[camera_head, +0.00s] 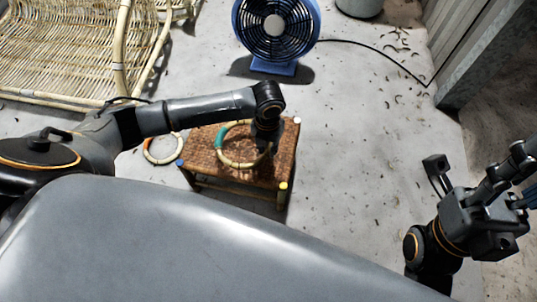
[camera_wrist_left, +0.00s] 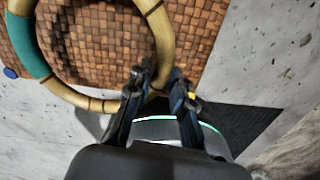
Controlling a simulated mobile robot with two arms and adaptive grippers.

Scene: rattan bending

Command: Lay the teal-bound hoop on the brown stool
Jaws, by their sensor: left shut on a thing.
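The teal-bound hoop (camera_head: 219,139) is a pale cane ring with a teal wrapping on its left side. It is over the woven seat of the brown stool (camera_head: 199,152); whether it touches the seat is unclear. My left gripper (camera_head: 265,146) is over the stool's right half. In the left wrist view, my left gripper (camera_wrist_left: 160,90) is shut on the near rim of the hoop (camera_wrist_left: 164,40), with the stool's weave (camera_wrist_left: 208,25) beneath. My right gripper (camera_head: 440,172) is apart at the right, over the floor; its jaw state is unclear.
Another hoop (camera_head: 150,157) with red and green bindings lies on the floor left of the stool. A blue fan (camera_head: 275,30) stands behind the stool, its cable running right. Rattan furniture (camera_head: 60,45) fills the back left. The floor right of the stool is mostly clear.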

